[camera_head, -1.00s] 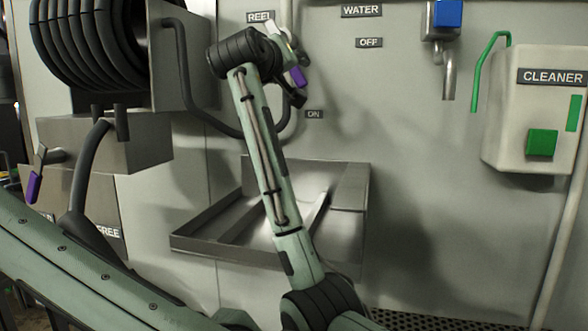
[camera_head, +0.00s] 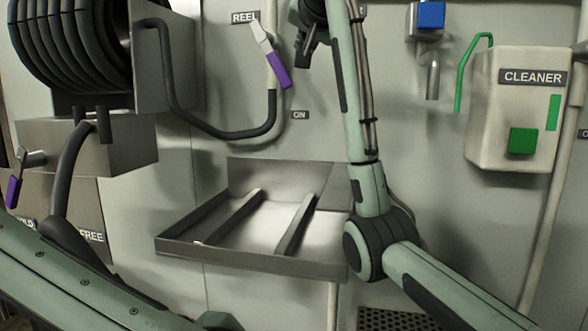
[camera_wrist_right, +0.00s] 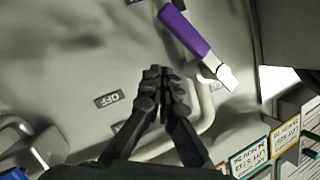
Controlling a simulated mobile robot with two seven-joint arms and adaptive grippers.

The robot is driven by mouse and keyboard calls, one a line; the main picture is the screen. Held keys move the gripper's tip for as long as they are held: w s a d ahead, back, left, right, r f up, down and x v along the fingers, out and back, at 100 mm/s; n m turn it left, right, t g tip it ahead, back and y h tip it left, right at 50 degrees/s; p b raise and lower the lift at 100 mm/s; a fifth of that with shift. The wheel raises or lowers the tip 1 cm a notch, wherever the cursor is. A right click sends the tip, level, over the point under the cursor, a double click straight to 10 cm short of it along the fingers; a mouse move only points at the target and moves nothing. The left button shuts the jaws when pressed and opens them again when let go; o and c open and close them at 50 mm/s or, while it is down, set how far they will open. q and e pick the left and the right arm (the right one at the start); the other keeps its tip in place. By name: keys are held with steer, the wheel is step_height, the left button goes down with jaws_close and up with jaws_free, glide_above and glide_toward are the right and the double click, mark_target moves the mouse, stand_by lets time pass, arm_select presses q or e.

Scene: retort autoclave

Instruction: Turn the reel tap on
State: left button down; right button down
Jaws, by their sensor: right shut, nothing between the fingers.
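The reel tap has a pale metal lever with a purple grip (camera_head: 277,70), below the REEL label (camera_head: 245,18) on the wall. The lever slants down and to the right, its lower end above the ON label (camera_head: 300,115). My right gripper (camera_head: 304,60) is shut and empty, just right of the purple grip and apart from it in the picture. In the right wrist view, the shut fingertips (camera_wrist_right: 158,72) are near the purple grip (camera_wrist_right: 185,30), with the OFF label (camera_wrist_right: 108,98) to their left. My left gripper is out of view.
A hose reel (camera_head: 75,45) is at upper left, its hose (camera_head: 200,125) looping below the tap. A metal sink tray (camera_head: 250,265) is below. A blue-button spout (camera_head: 430,50) and the CLEANER box (camera_head: 525,120) are to the right. Another purple-handled tap (camera_head: 15,180) is far left.

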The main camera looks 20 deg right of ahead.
mark_target(271, 54)
steer(key=s+d+r+m+y, duration=0.3)
steer(key=s+y, duration=0.2)
steer(key=s, duration=0.2)
steer(key=w+a+f, duration=0.3)
steer(key=w+f, duration=0.2)
steer(key=w, duration=0.5)
steer(key=shift+w+a+g, duration=0.2)
steer(key=shift+a+g, duration=0.2)
steer(key=shift+a+f, duration=0.1)
steer(key=shift+f, duration=0.1)
